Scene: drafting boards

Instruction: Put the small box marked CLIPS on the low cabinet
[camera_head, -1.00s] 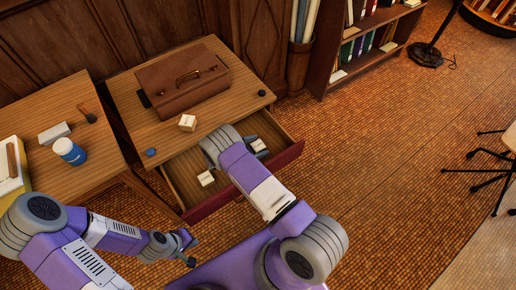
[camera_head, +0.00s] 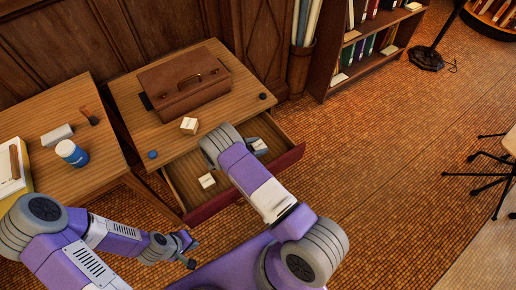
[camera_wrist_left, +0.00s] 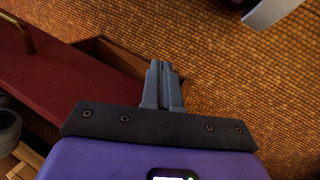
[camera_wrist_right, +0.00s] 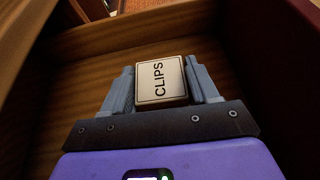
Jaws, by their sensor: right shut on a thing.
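The small cream box marked CLIPS (camera_wrist_right: 161,80) sits between the fingers of my right gripper (camera_wrist_right: 164,86), inside the open drawer. The fingers are shut on its two sides, and its label faces up. In the head view this box (camera_head: 260,145) is partly hidden by my right arm and gripper. The low cabinet (camera_head: 150,131) has a wooden top and its drawer (camera_head: 236,194) is pulled out. My left gripper (camera_wrist_left: 164,70) is shut and empty, its fingers side by side, outside the drawer's red front.
A brown briefcase (camera_head: 182,85) and another small box (camera_head: 189,126) stand on the cabinet top, with bare wood around them. Another small box (camera_head: 207,180) lies in the drawer. A desk (camera_head: 98,172) with a blue-and-white jar (camera_head: 72,153) stands to the left.

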